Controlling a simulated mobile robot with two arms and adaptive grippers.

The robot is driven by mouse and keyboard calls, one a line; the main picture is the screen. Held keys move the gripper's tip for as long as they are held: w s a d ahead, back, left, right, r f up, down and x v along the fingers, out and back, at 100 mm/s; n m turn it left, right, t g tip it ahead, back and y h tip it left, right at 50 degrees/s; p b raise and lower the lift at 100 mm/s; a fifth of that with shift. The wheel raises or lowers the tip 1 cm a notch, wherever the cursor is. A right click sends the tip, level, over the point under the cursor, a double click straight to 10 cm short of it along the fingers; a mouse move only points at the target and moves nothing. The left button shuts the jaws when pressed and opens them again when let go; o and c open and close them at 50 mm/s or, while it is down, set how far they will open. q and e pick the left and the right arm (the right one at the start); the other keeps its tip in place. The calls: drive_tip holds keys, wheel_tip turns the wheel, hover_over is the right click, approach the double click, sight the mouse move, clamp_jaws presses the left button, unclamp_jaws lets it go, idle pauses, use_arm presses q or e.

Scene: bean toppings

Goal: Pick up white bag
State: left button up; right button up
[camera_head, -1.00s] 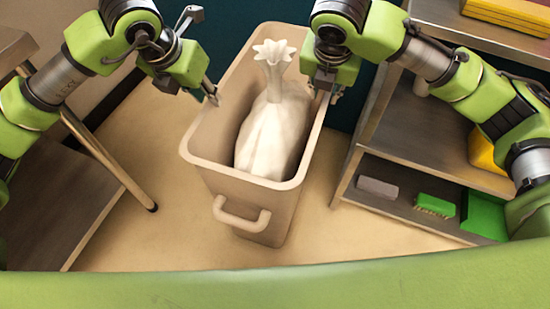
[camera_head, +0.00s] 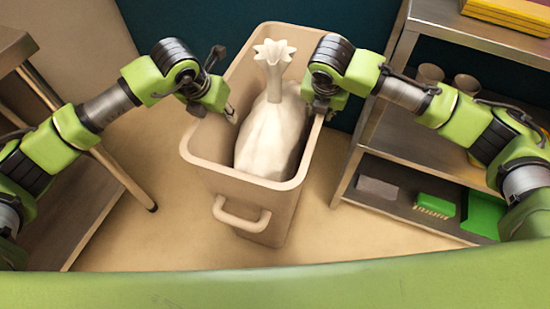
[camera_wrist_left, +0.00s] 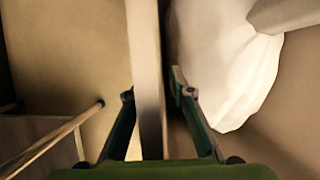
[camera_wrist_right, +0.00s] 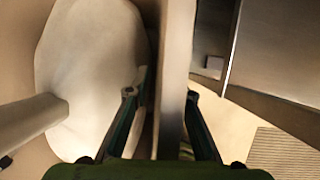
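The white bag (camera_head: 268,140) stands upright in a beige bin (camera_head: 243,181), its gathered, flared neck (camera_head: 273,55) at the top. The left gripper (camera_head: 224,85) is at the bin's left rim, open, with the bin wall between its fingers; the left wrist view shows this wall (camera_wrist_left: 147,60) and the bag (camera_wrist_left: 215,60) right of it. The right gripper (camera_head: 322,106) is at the right rim, partly hidden by its own arm. The right wrist view shows its fingers apart on either side of the wall (camera_wrist_right: 175,70), with the bag (camera_wrist_right: 90,65) to the left. Neither gripper visibly holds the bag.
A metal shelf (camera_head: 400,140) stands close on the right, with cups (camera_head: 430,73), a grey block (camera_head: 377,187), a green brush (camera_head: 435,204) and yellow items (camera_head: 510,12). A metal table (camera_head: 85,215) stands left. The floor in front of the bin is open.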

use_arm(q)
clamp_jaws()
use_arm(e)
clamp_jaws()
use_arm(q)
drive_tip(key=shift+w+r, duration=0.2)
drive_tip(key=shift+r, duration=0.05)
use_arm(e)
drive_tip(key=shift+w+r, duration=0.2)
drive_tip(key=shift+r, duration=0.1)
use_arm(q)
drive_tip(key=shift+r+p, duration=0.15)
drive_tip(key=shift+p, duration=0.15)
use_arm(e)
drive_tip(key=shift+r, duration=0.1)
